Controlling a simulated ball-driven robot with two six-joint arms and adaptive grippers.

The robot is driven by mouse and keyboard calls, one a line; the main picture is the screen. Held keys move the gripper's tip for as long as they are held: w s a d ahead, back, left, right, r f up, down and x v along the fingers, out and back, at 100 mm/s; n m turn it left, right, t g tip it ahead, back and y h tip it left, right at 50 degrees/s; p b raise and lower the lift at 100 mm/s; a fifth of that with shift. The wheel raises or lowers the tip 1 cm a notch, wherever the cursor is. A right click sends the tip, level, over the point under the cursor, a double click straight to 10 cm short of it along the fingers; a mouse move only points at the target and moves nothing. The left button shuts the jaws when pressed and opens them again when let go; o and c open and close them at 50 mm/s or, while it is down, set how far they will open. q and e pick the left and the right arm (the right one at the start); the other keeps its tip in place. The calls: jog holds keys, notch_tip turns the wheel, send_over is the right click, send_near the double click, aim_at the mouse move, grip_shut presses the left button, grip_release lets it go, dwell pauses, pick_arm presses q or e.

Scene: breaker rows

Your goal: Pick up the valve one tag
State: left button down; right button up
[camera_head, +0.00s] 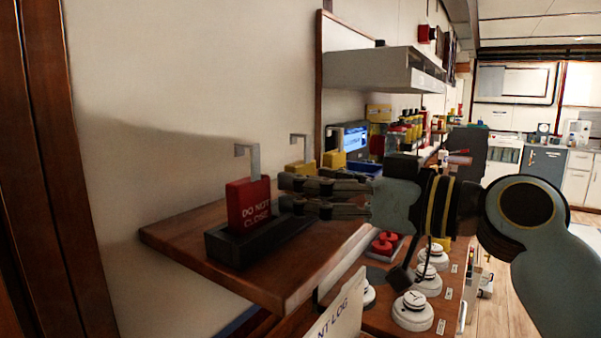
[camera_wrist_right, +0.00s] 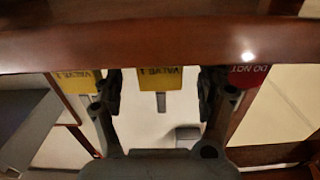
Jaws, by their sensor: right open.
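In the right wrist view a yellow tag lettered VALVE 1, upside down (camera_wrist_right: 160,79), shows between my right fingers. Another yellow tag (camera_wrist_right: 78,82) is left of them, its lettering hard to read. In the head view two yellow tags with grey hooks, one nearer (camera_head: 300,167) and one farther (camera_head: 334,159), stand behind the fingers; their lettering does not show. My right gripper (camera_head: 287,193) is open and level, close to the tags. It also shows in the wrist view (camera_wrist_right: 160,98), with nothing visibly gripped. My left gripper is not in view.
A red DO NOT CLOSE tag (camera_head: 249,204) stands in a dark holder (camera_head: 234,246) on the wooden shelf (camera_head: 190,243), left of the fingers. White knobs (camera_head: 412,312) and red buttons (camera_head: 383,244) lie below. A grey overhead shelf (camera_head: 368,70) juts from the wall.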

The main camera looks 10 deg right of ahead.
jog(key=shift+w+a+r, duration=0.2)
jog(key=shift+w+a, duration=0.3)
jog(key=shift+w+a+f, duration=0.2)
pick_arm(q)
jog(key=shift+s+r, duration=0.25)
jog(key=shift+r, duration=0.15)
pick_arm(e)
jog(key=shift+d, duration=0.1)
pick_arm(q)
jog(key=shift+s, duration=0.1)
pick_arm(e)
jog(key=c, duration=1.3)
jog(key=shift+o, duration=0.2)
jog(key=shift+r, duration=0.1)
